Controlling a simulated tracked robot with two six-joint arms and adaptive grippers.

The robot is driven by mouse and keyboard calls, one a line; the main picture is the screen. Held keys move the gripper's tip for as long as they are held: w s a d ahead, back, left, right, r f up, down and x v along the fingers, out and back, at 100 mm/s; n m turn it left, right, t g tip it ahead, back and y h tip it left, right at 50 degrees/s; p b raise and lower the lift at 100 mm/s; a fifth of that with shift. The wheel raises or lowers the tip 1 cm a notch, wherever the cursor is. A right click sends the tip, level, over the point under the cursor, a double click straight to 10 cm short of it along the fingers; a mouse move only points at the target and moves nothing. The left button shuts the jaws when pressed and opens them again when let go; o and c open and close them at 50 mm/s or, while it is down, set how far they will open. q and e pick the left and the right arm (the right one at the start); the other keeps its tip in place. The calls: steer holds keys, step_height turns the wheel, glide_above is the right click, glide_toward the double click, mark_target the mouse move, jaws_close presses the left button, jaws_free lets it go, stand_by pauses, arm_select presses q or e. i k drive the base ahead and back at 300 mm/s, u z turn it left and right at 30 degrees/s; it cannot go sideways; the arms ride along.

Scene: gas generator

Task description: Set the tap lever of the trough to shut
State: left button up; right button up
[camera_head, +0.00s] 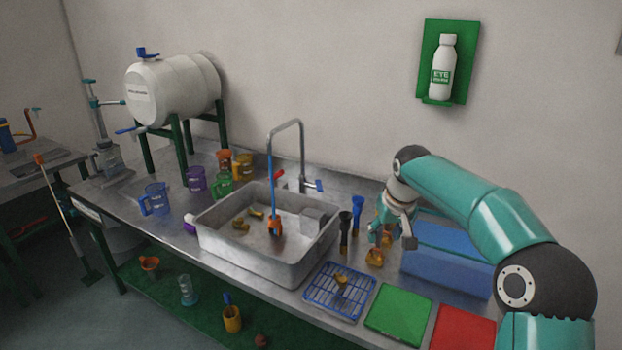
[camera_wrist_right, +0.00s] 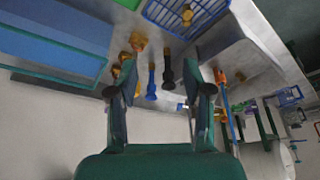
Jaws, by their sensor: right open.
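The trough (camera_head: 218,246) is a grey sink in the metal bench, with a bent grey tap (camera_head: 302,150) at its back edge. A blue lever (camera_head: 314,185) sticks out to the right at the tap's base, and a red piece (camera_head: 279,176) shows on its left. A thin blue upright strip (camera_head: 271,185) runs below the spout to an orange piece. My right gripper (camera_head: 392,238) is open and empty, right of the trough and apart from the tap. Its spread fingers show in the right wrist view (camera_wrist_right: 159,85). My left gripper is out of view.
A blue box (camera_head: 445,265) is to the right. A blue wire rack (camera_head: 330,300) and green mat (camera_head: 398,312) lie in front. Coloured jugs and a white barrel (camera_head: 165,92) are left.

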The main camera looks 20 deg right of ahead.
mark_target(319, 185)
steer(key=i, duration=1.35)
steer(key=z, duration=0.05)
